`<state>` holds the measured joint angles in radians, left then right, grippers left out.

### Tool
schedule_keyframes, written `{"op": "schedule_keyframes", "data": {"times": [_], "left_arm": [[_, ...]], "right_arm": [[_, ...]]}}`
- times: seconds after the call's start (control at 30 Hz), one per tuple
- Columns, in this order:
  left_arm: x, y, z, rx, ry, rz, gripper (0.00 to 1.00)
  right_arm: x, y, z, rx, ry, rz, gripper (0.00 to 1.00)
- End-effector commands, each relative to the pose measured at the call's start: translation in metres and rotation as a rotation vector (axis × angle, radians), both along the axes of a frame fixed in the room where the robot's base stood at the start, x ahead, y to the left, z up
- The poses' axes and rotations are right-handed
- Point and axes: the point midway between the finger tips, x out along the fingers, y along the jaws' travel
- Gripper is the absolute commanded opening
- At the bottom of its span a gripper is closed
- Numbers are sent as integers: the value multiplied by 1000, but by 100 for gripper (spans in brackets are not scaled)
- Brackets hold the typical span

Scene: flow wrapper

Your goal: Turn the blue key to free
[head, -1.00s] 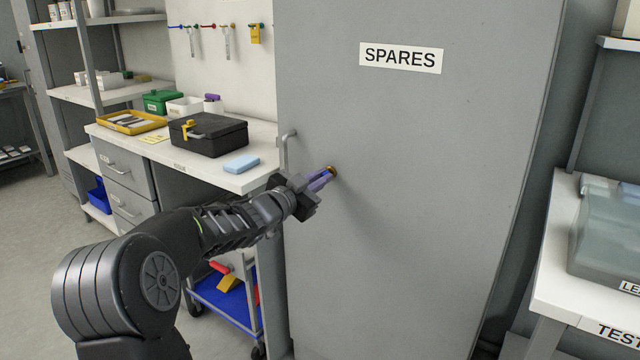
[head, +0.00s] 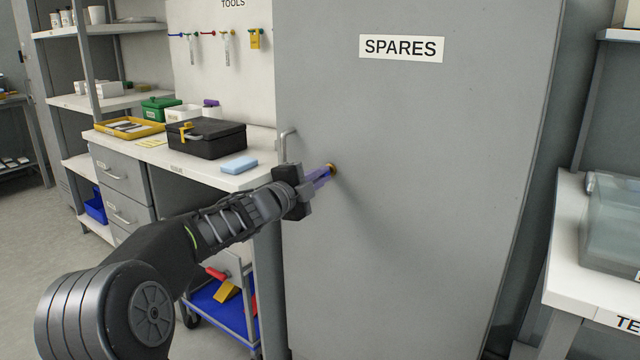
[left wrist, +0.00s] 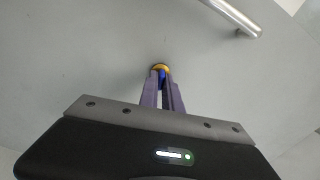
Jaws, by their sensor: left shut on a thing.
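The blue key (left wrist: 163,76) sits at the brass lock (left wrist: 161,67) on the grey SPARES cabinet door. Only a small blue part of it shows between my fingers. My left gripper (head: 322,175) is shut on the key, its purple fingers pointing at the lock (head: 332,169); it also shows in the left wrist view (left wrist: 163,88). The fingers hide most of the key, so its exact angle cannot be told. The cabinet door (head: 420,190) is closed. My right gripper is not in view.
A metal door handle (head: 286,145) is just up and left of the lock. A workbench with a black box (head: 206,138) and a light blue block (head: 239,165) stands left. A cart (head: 222,305) is below it. A white table (head: 575,285) is at right.

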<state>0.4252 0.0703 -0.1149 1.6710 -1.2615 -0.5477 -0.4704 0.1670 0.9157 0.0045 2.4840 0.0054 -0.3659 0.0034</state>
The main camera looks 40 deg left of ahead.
Motion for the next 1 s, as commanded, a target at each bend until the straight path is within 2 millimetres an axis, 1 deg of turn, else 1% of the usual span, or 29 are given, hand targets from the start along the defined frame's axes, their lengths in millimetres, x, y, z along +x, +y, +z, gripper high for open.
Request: {"op": "schedule_keyframes", "data": {"times": [0.03,0.1,0.4,0.9,0.93,1.0], "left_arm": [[0,0,-3,35,0,-1,0],[0,-1,-3,84,2,-1,0],[0,-1,-2,217,6,-1,0],[0,0,-1,242,6,-1,0],[0,0,-1,242,6,-1,10],[0,0,-1,241,6,-1,15]], "right_arm": [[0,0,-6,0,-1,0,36],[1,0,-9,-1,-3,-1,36],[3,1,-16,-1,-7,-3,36],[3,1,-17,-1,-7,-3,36],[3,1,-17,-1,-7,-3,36],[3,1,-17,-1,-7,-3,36]]}}
